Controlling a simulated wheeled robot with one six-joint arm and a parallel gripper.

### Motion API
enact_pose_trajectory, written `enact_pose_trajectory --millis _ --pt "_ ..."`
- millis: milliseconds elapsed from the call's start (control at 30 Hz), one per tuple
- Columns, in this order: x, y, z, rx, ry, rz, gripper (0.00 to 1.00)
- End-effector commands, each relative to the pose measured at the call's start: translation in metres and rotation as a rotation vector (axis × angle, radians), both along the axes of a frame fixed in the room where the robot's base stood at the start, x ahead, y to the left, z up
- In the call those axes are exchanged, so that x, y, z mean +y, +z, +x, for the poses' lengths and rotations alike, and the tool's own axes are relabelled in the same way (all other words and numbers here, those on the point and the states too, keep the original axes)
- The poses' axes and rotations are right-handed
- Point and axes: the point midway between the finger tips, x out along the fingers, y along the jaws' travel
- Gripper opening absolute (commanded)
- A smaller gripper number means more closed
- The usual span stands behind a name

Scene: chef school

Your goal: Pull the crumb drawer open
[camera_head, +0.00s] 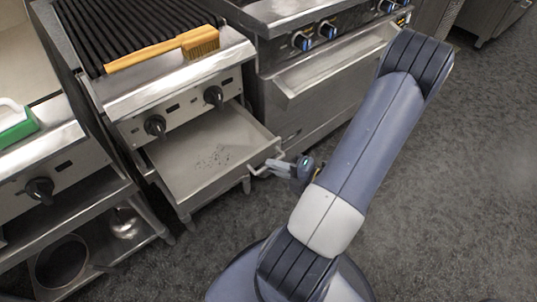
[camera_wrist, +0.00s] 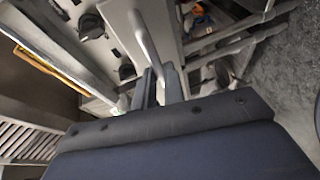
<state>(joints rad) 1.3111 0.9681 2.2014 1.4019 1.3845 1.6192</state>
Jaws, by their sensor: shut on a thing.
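The crumb drawer (camera_head: 206,153) is a shallow metal tray pulled out from beneath the grill's knob panel, with dark crumbs on its floor. Its bar handle (camera_head: 266,167) is at the drawer's front. My gripper (camera_head: 283,168) is at this handle, shut on it. In the wrist view, the handle (camera_wrist: 146,42) runs down between the two fingers of my gripper (camera_wrist: 158,83). My arm comes in from the lower right in the head view. The fingertips are small and partly hidden there.
A wooden brush (camera_head: 165,51) lies on the grill's front edge above the drawer. An oven with blue-ringed knobs (camera_head: 303,41) stands to the right. A lower shelf holds a round pot (camera_head: 62,262). The grey floor (camera_head: 470,170) at right is clear.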

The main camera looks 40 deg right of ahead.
Motion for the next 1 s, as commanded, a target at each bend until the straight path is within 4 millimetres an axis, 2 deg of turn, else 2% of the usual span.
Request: enact_pose_trajectory --millis 200,567,600,800,867,1000 --pt "-0.0005 0.0006 -0.0088 -0.001 0.0 0.0 0.0" --pt "-0.0006 0.0 -0.0097 0.0 0.001 -0.001 0.0" --pt "-0.0006 0.0 -0.0097 0.0 0.001 -0.001 0.12" --pt "-0.0006 0.0 -0.0096 0.0 0.0 -0.001 0.29" --pt "-0.0006 0.0 -0.0096 0.0 0.0 -0.001 0.32" --pt "-0.0006 0.0 -0.0096 0.0 0.0 -0.001 0.32"
